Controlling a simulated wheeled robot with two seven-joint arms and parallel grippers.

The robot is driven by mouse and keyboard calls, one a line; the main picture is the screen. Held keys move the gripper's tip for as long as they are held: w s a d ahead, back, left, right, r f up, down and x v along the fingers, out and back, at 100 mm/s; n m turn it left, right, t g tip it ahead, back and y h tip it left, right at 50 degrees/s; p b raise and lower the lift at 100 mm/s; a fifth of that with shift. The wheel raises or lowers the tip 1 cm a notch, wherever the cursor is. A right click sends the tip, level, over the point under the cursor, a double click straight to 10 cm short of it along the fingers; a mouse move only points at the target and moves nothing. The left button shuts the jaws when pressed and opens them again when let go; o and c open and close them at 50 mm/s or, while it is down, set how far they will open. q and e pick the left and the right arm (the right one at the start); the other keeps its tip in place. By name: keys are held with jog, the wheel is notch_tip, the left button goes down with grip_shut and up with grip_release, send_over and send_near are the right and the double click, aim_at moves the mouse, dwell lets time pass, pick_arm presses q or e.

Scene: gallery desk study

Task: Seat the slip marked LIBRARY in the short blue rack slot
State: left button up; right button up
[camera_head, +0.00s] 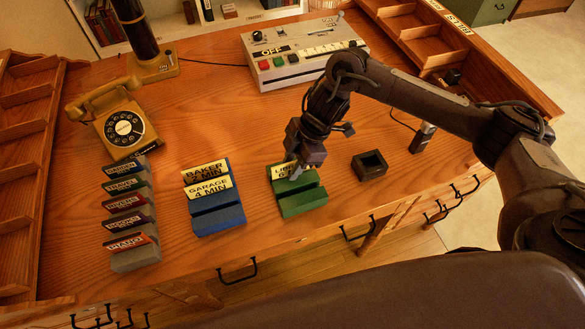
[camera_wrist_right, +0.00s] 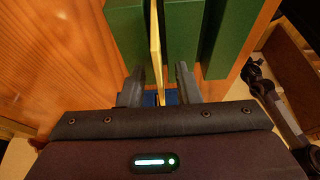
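The yellow slip marked LIBRARY (camera_head: 283,171) stands in the back part of the green rack (camera_head: 303,206), its label partly covered by my right gripper (camera_head: 299,168). In the right wrist view the slip (camera_wrist_right: 155,45) shows edge-on between the fingers of the right gripper (camera_wrist_right: 158,82), with a gap on each side. These fingers are open around it. The blue rack (camera_head: 219,222) stands left of the green rack and holds yellow slips marked BAKER 2 MIN (camera_head: 205,170) and GARAGE 4 MIN (camera_head: 209,188) towards its back. No slip shows in its front part. My left gripper is out of view.
A grey rack (camera_head: 139,262) with several dark and coloured slips stands at the left. Behind are a yellow dial telephone (camera_head: 124,127), a lamp base (camera_head: 156,68) and a switch box (camera_head: 300,62). A small black square holder (camera_head: 369,165) stands right of the green rack.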

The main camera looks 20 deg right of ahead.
jog(key=shift+f, duration=0.25)
dwell(0.6)
grip_shut()
